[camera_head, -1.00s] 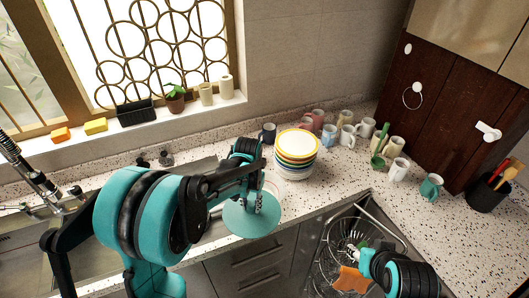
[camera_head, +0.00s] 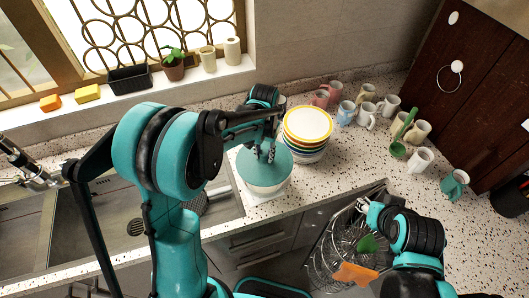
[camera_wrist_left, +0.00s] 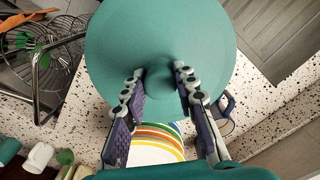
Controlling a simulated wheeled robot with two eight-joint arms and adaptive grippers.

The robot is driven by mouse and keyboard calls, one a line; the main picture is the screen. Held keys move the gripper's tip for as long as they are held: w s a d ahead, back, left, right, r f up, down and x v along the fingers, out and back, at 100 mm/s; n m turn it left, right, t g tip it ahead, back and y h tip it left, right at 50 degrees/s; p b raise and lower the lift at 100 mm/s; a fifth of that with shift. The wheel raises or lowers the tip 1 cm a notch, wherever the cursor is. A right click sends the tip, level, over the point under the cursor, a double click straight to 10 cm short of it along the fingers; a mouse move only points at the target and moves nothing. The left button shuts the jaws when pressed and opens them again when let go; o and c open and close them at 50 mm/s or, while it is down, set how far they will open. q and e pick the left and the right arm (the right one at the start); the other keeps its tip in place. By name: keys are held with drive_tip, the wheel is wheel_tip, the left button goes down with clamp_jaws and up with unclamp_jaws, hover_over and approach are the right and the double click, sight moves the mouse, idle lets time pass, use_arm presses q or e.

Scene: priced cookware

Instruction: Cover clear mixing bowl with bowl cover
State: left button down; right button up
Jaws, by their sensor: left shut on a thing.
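The bowl cover (camera_head: 250,168) is a round teal disc with a small knob. My left gripper (camera_head: 268,155) is shut on its knob. The left wrist view shows the two fingers (camera_wrist_left: 159,76) on either side of the knob, with the cover (camera_wrist_left: 120,40) filling the upper middle. The clear mixing bowl (camera_head: 266,188) shows as a pale rim and side just under the cover, near the counter's front edge. The cover hides most of it, and I cannot tell whether the two touch all around. My right gripper (camera_head: 367,208) is by the wire rack; its jaws are too small to read.
A stack of coloured-rim plates or bowls (camera_head: 307,125) stands close behind and right of the bowl. Several mugs (camera_head: 367,109) stand farther right. The wire rack (camera_head: 325,252) with an orange item (camera_head: 355,273) is in front. The sink (camera_head: 95,230) lies left.

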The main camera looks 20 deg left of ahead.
sight(264, 162)
use_arm(q)
drive_tip(key=shift+s+f+b, duration=0.15)
drive_tip(key=shift+f+b, duration=0.6)
drive_tip(key=shift+f, duration=0.1)
drive_tip(key=shift+f+b, duration=1.3)
drive_tip(key=shift+f, duration=0.25)
drive_tip(key=shift+f+b, duration=0.9)
drive_tip(key=shift+f, duration=0.05)
drive_tip(key=shift+f+b, duration=0.25)
drive_tip(key=shift+b, duration=0.1)
drive_tip(key=shift+f, duration=0.15)
idle(0.3)
